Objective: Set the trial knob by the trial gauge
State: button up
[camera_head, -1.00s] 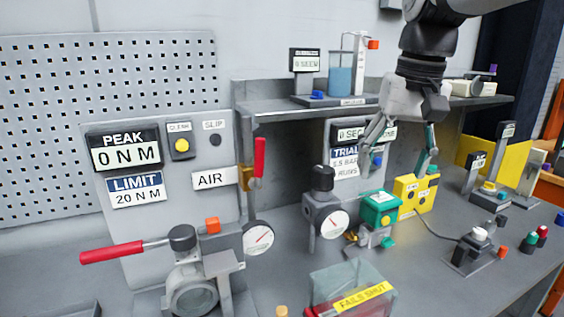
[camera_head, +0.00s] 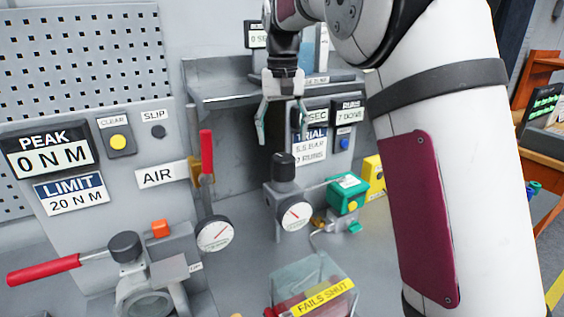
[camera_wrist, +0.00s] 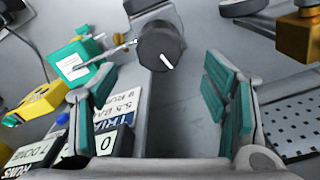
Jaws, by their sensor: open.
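The trial knob (camera_head: 284,160) is black and sits on top of a grey regulator body. The trial gauge (camera_head: 295,215), a round white dial with a red needle, is on that body just below it. The gauge is out of the wrist view.
A green actuator (camera_head: 347,192) and a yellow box (camera_head: 373,176) stand right of the regulator. A red-handled air valve (camera_head: 207,155) and a second gauge (camera_head: 215,234) are at its left. A clear box labelled "fails shut" (camera_head: 313,284) is in front. The shelf (camera_head: 215,88) is behind.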

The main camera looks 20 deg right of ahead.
aim_at(283, 156)
notch_tip(283, 156, down, 8)
jog(key=shift+f+p, duration=0.25)
jog(key=shift+p, duration=0.35)
jog(key=c, duration=1.2)
